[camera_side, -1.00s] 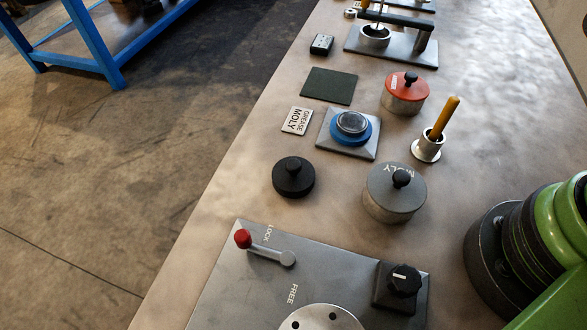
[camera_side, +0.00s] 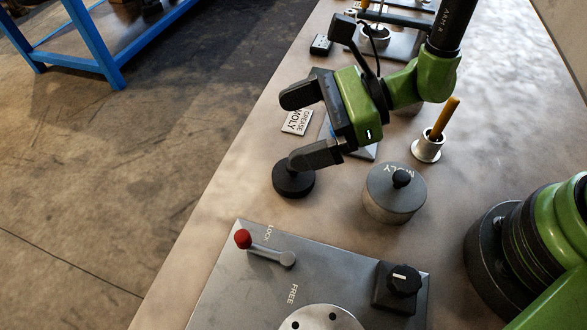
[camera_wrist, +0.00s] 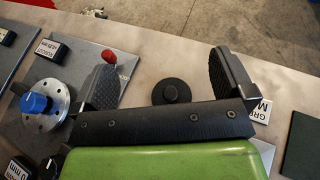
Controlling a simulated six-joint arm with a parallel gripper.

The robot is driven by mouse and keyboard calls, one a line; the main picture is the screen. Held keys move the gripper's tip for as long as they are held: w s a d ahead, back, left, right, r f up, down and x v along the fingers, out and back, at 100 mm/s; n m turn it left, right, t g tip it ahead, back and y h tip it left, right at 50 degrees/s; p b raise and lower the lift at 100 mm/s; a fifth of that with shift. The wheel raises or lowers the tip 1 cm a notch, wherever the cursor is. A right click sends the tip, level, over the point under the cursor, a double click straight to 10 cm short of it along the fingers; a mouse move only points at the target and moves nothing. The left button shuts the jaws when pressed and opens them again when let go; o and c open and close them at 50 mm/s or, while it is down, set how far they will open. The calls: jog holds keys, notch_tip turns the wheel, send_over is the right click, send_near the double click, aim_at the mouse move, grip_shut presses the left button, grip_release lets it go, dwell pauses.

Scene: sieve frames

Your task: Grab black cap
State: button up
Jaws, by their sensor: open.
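My gripper (camera_side: 290,125) is open and empty. I cannot tell the exact height above the cap.
A grey MOLY tin (camera_side: 394,194) with a black knob stands right of the cap. The lever plate (camera_side: 330,275) lies nearer the camera. A MOLY label plate (camera_side: 296,121) is behind the cap. A metal cup (camera_side: 427,149) holds a yellow handle. Bare bench lies left of the cap.

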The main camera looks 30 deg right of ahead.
aim_at(286, 168)
jog(key=shift+m+h, duration=0.3)
jog(key=shift+m, duration=0.2)
notch_tip(286, 168, down, 6)
jog(key=shift+w+d+f, duration=0.15)
jog(key=shift+f, duration=0.1)
notch_tip(286, 168, down, 3)
jog(key=shift+r, duration=0.2)
jog(key=shift+x, duration=1.15)
jog(key=shift+w+a, duration=0.15)
jog(key=shift+a, duration=0.15)
jog(key=shift+c, duration=0.2)
jog(key=c, duration=0.9)
